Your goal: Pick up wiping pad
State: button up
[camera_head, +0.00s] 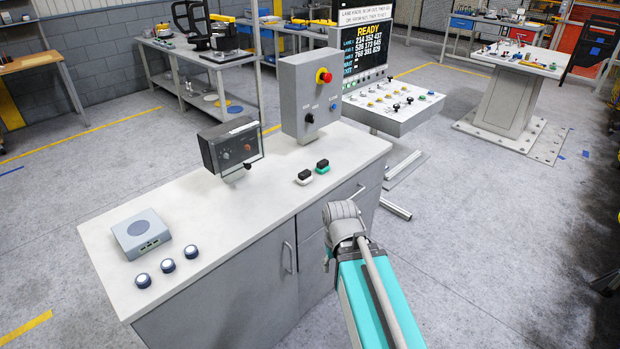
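Two small block-like items with black tops sit side by side on the white cabinet top (225,225), near its right end. One has a white base (304,177) and the other a green base (322,167). Either could be the wiping pad; I cannot tell which from this view. My teal and grey arm reaches up from the bottom, in front of the cabinet and to the right of its front edge. My gripper's fingers do not show. Nothing visible touches either item.
A grey control box with a red button (310,92) and a dark meter box (232,145) stand behind the items. A grey-blue box (141,234) and several round knobs (168,265) are at the left end. The middle of the top is clear.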

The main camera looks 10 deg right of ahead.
aim_at(304, 177)
jog(key=u, duration=0.1)
jog(key=i, duration=0.95)
jog(key=z, duration=0.05)
